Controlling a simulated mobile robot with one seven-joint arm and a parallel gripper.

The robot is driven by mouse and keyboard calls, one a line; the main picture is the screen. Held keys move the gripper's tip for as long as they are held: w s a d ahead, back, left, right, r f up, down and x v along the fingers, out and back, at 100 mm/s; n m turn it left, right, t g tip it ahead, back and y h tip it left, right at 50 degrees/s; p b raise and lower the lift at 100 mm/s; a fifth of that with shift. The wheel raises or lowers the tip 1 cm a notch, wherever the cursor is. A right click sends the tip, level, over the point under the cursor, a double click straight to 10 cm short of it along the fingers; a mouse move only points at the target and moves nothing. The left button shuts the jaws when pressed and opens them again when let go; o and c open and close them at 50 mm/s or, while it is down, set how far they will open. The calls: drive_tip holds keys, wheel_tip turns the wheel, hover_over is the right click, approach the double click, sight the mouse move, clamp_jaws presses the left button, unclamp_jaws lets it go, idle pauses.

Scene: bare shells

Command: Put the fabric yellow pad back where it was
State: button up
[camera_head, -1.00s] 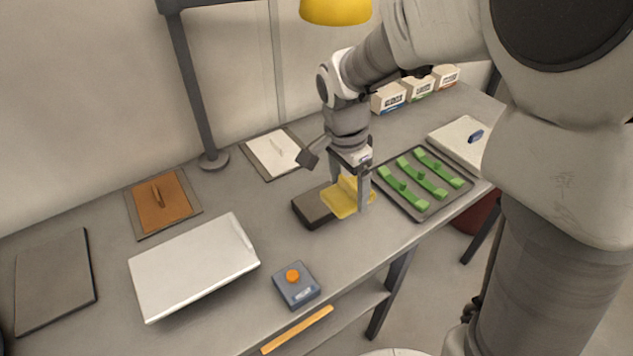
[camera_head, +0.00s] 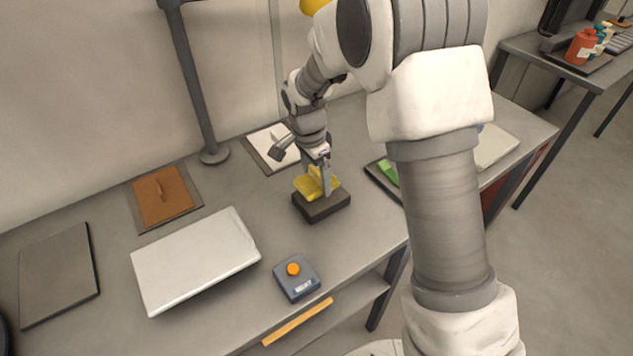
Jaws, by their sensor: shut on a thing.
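The yellow fabric pad (camera_head: 308,187) is at the middle of the table. My gripper (camera_head: 325,183) points down and is shut on the yellow pad. The pad is over the back part of a dark block (camera_head: 322,205); I cannot tell whether it touches the block. An orange-brown pad with a raised grip (camera_head: 162,198) lies on a grey mat (camera_head: 197,190) at the left. A white pad (camera_head: 270,142) lies on another grey mat (camera_head: 259,153) behind my gripper.
A white slab (camera_head: 195,262), a dark flat panel (camera_head: 58,275) and a grey box with an orange button (camera_head: 297,278) are on the table. A lamp post (camera_head: 193,80) stands at the back. My arm hides most of the tray with green pieces (camera_head: 390,172).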

drive_tip(key=shift+f, duration=1.2)
drive_tip(key=shift+f, duration=0.25)
drive_tip(key=o, duration=1.1)
drive_tip(key=shift+r, duration=0.1)
drive_tip(key=shift+c, duration=0.2)
drive_tip(key=shift+r, duration=0.1)
